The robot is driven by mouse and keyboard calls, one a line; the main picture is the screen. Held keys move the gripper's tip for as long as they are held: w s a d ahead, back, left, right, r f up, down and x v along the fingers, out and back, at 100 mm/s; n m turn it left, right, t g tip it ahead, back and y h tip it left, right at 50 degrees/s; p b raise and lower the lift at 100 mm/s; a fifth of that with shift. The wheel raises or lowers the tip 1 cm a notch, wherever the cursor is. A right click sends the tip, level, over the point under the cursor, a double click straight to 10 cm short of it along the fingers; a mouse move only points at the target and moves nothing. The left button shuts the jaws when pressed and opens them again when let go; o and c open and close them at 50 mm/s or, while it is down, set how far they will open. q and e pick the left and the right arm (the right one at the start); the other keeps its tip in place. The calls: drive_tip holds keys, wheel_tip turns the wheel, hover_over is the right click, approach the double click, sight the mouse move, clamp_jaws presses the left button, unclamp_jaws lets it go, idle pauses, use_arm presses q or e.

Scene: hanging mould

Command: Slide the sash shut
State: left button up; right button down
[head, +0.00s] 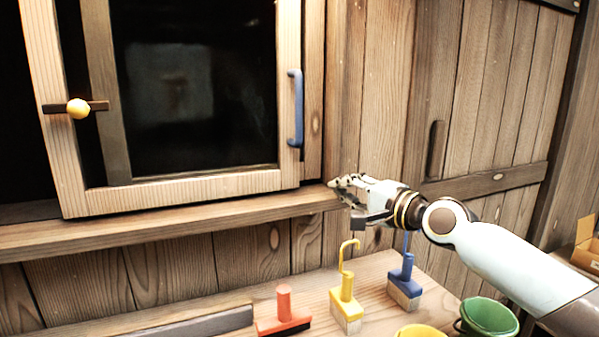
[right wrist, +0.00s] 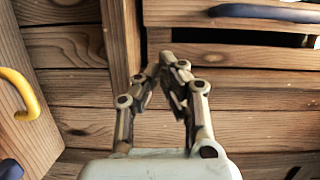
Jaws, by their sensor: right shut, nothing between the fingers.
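The sash (head: 180,190) is a pale wooden frame with dark glass. A blue bar handle (head: 295,108) stands upright on its right stile, and a yellow knob (head: 78,108) sits on a dark strip at its left. The blue handle also shows at the top of the right wrist view (right wrist: 265,13). A dark opening (head: 20,120) shows left of the sash. My right gripper (head: 335,182) is shut and empty, right of and below the blue handle, apart from it, near the sill's right end. It also shows in the right wrist view (right wrist: 166,62). My left gripper is out of view.
A wooden sill (head: 150,224) runs below the sash. On the bench stand a red-handled brush (head: 284,305), yellow (head: 347,290) and blue (head: 404,275) handled brushes, and a green bucket (head: 488,317). A plank door (head: 480,90) is at right.

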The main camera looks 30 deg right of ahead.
drive_tip(key=shift+m, duration=0.4)
drive_tip(key=w, duration=0.2)
drive_tip(key=w+r+b, duration=0.1)
drive_tip(key=w, duration=0.2)
drive_tip(key=shift+w+a+r, duration=0.15)
drive_tip(key=shift+w, duration=0.15)
drive_tip(key=x, duration=0.3)
drive_tip(key=shift+w+a+b, duration=0.1)
drive_tip(key=shift+w+b, duration=0.2)
drive_tip(key=shift+w, duration=0.3)
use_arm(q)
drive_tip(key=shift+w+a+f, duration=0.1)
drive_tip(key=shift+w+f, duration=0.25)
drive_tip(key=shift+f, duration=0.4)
use_arm(e)
drive_tip(key=shift+w, duration=0.1)
